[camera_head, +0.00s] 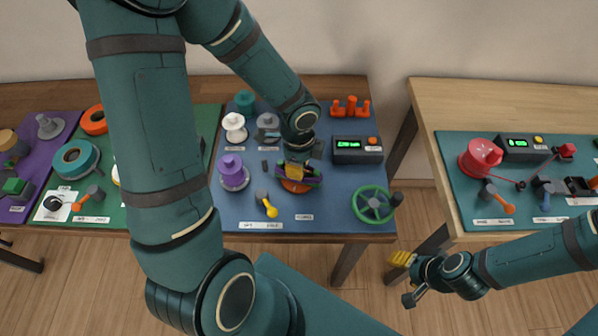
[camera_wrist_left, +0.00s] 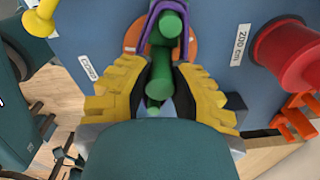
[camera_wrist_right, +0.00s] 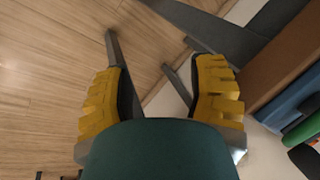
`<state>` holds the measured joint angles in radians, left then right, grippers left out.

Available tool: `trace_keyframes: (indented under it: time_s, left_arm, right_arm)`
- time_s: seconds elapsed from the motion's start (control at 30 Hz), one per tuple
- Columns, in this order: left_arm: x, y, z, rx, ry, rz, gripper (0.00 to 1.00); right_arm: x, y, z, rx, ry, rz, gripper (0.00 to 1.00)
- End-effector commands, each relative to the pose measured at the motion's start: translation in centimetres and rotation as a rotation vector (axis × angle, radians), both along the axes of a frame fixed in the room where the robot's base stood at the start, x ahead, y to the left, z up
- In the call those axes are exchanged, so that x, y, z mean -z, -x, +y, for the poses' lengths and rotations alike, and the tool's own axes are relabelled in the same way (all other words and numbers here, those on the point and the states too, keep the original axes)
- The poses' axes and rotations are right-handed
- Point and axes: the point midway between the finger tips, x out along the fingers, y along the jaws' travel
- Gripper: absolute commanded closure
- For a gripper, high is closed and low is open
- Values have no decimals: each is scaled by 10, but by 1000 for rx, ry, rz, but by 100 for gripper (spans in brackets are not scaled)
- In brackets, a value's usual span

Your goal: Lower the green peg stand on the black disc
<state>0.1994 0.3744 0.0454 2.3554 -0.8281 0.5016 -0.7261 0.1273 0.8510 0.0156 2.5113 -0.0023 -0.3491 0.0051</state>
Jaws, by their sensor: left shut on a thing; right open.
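My left gripper (camera_head: 297,172) is low over the blue mat. In the left wrist view its yellow fingers (camera_wrist_left: 160,95) are shut on the green peg stand (camera_wrist_left: 163,62), which lies between them. A purple U-shaped frame (camera_wrist_left: 184,35) stands around the stand's far end, with an orange disc (camera_wrist_left: 200,48) below; whether they touch the stand is unclear. In the head view the gripper hides most of the stand. I cannot pick out the black disc with certainty. My right gripper (camera_head: 404,278) is open and empty, over the floor in front of the tables.
A purple spool (camera_head: 232,172), a yellow-handled tool (camera_head: 268,205), a green wheel (camera_head: 372,205) and a black display box (camera_head: 358,150) stand around the left gripper. Orange pegs (camera_head: 350,107) are at the back. A gap separates the right table (camera_head: 445,190).

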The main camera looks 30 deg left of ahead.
Motion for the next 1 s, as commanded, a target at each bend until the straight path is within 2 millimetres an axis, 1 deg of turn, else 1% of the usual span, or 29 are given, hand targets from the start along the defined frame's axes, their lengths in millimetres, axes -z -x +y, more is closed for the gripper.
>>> trace_keyframes:
  time_s: [0.37,0.9,1.0]
  left_arm:
    - [-27,0,0,0,0,-1,100]
    - [-66,0,0,0,0,-1,100]
    - [-70,0,0,0,0,0,100]
  right_arm:
    - [-24,-3,-1,7,1,-6,43]
    - [-59,-15,-3,28,8,-33,43]
    - [-63,-16,-3,31,8,-37,43]
